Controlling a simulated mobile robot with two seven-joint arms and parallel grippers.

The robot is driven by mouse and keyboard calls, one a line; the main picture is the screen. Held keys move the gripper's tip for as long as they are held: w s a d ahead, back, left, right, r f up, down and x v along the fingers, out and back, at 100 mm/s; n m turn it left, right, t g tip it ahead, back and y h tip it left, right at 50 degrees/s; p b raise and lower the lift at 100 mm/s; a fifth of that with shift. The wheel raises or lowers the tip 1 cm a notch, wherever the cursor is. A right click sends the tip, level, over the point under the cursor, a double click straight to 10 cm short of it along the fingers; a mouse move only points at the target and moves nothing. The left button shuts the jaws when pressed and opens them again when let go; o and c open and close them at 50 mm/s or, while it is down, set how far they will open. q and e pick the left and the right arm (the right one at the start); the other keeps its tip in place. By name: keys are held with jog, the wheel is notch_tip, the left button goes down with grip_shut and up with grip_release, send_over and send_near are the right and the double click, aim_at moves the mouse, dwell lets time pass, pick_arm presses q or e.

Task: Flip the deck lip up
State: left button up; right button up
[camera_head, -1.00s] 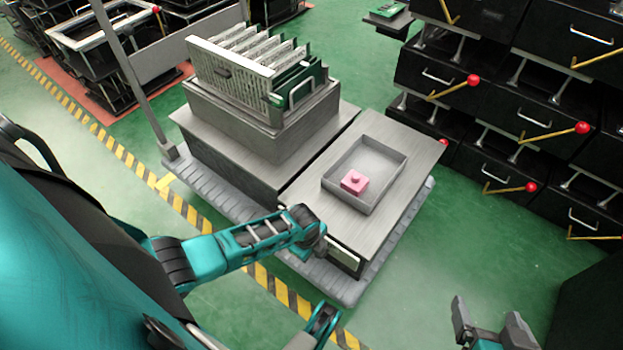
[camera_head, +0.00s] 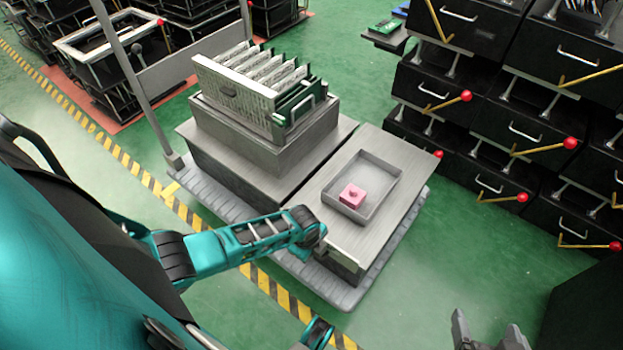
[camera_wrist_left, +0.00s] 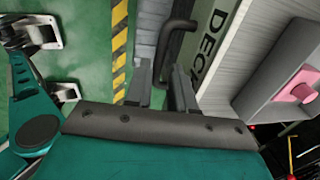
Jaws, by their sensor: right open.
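The metal deck (camera_head: 318,196) stands at the middle of the head view, its front end towards me. In the left wrist view a pale panel with dark lettering beginning "DEC" (camera_wrist_left: 208,45) shows, with a dark bent bar handle (camera_wrist_left: 178,38) beside it. The two fingers of my left gripper (camera_wrist_left: 160,92) stand on either side of the handle's lower end; whether they press on it I cannot tell. In the head view my left arm covers that gripper and part of the deck's front. My right gripper (camera_head: 487,333) is open and empty at the bottom right, over the floor.
A shallow grey tray (camera_head: 386,178) with a pink block (camera_head: 352,196) lies on the deck. A rack of boards (camera_head: 240,92) stands left of it. Black drawer units with red-knobbed yellow levers (camera_head: 488,98) line the right. Green floor (camera_head: 450,245) is clear between.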

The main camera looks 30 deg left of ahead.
pick_arm(q)
jog(key=shift+r, duration=0.1)
notch_tip(320, 180, up, 12)
jog(key=s+p, duration=0.2)
jog(key=p, duration=0.4)
jog(key=shift+s+r+p, duration=0.15)
jog(key=shift+r+p, duration=0.05)
jog(key=shift+p, duration=0.2)
